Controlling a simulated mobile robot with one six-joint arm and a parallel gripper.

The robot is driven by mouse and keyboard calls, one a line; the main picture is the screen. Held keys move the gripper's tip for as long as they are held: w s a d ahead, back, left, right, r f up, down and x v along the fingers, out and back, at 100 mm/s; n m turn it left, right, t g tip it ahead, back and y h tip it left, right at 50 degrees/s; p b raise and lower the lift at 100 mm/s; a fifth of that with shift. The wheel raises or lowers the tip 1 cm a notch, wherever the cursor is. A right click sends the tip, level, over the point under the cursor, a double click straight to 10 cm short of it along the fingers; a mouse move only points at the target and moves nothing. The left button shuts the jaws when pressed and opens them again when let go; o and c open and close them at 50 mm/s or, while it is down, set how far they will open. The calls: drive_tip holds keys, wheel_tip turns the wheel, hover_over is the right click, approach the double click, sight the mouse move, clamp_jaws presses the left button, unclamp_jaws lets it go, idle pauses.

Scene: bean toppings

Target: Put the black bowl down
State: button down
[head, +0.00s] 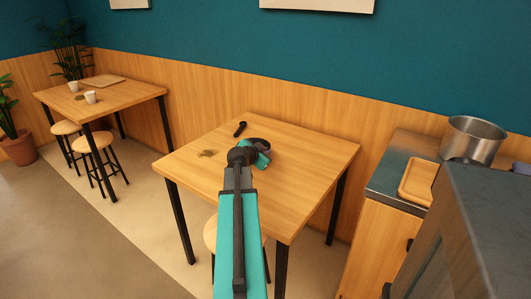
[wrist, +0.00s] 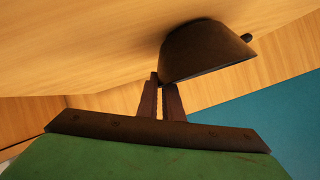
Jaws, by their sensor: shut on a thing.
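The black bowl (wrist: 205,50) shows large in the wrist view, which sees the scene upside down. Its base side faces the tabletop and its rim faces away from it, so it looks about upright. My gripper (wrist: 157,82) is shut on the bowl's edge with its two dark fingers. In the head view the bowl (head: 257,142) is a dark shape over the middle of the near wooden table (head: 310,155), partly hidden by my gripper (head: 260,150). The bowl is at or just above the tabletop; I cannot tell if it touches. Its inside is hidden.
A small dark object (head: 240,128) lies behind the bowl, and a small brown patch (head: 206,153) is to its left. The table's right and front areas are clear. A stool (head: 212,236) stands beneath. A counter with a metal pot (head: 473,140) stands at right.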

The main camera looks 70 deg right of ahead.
drive_tip(key=shift+f, duration=0.15)
drive_tip(key=c, duration=1.9)
unclamp_jaws()
drive_tip(key=shift+r, duration=0.2)
drive_tip(key=b+v, duration=0.2)
drive_tip(key=v, duration=1)
drive_tip(key=shift+b, duration=0.4)
